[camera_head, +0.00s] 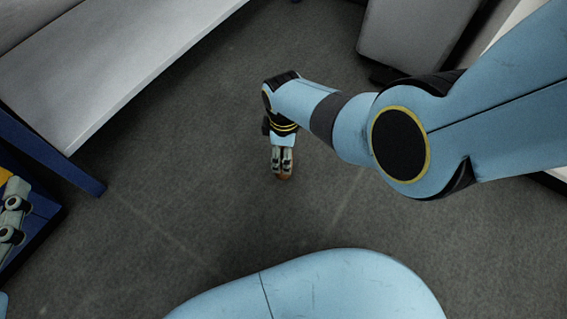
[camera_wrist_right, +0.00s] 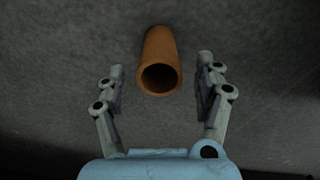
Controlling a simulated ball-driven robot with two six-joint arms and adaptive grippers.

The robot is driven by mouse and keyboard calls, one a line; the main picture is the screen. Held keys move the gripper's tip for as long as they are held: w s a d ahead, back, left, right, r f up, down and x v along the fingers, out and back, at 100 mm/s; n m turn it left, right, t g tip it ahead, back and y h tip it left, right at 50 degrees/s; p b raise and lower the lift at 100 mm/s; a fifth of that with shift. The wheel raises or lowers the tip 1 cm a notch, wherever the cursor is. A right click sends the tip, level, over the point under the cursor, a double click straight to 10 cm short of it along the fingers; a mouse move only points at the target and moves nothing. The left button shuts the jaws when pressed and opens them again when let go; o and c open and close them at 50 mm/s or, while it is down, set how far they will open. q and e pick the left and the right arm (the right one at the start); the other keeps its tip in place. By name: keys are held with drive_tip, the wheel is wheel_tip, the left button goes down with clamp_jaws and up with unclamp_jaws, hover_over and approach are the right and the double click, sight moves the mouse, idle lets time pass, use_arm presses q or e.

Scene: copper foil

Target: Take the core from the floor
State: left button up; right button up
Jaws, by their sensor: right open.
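The core is a brown hollow tube (camera_wrist_right: 160,50) on the dark grey floor. In the wrist view its open end faces me, between and slightly beyond the fingertips. My right gripper (camera_wrist_right: 160,72) is open, with one finger on each side of the core and a visible gap on both sides. In the head view my right gripper (camera_head: 282,163) points down to the floor, and only a small brown part of the core (camera_head: 285,177) shows at its fingertips.
A long light grey bench-like surface (camera_head: 105,65) runs across the upper left. A dark blue frame (camera_head: 60,160) stands at the left edge. A grey box-like piece (camera_head: 412,38) stands at the upper right. The floor (camera_head: 190,185) around the core is clear.

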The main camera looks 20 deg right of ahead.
sight(281, 176)
wheel_tip(281, 176, down, 3)
drive_tip(key=shift+r+b, duration=0.1)
drive_tip(key=shift+b, duration=1)
use_arm(q)
wheel_tip(281, 176, up, 15)
drive_tip(key=w+d+m+t+h, duration=0.1)
drive_tip(key=w+m+t+h, duration=0.1)
drive_tip(key=t, duration=0.4)
drive_tip(key=shift+w+d+t+h, duration=0.35)
drive_tip(key=shift+d+t+h, duration=0.05)
drive_tip(key=shift+h, duration=0.4)
use_arm(e)
drive_tip(key=c, duration=1.1)
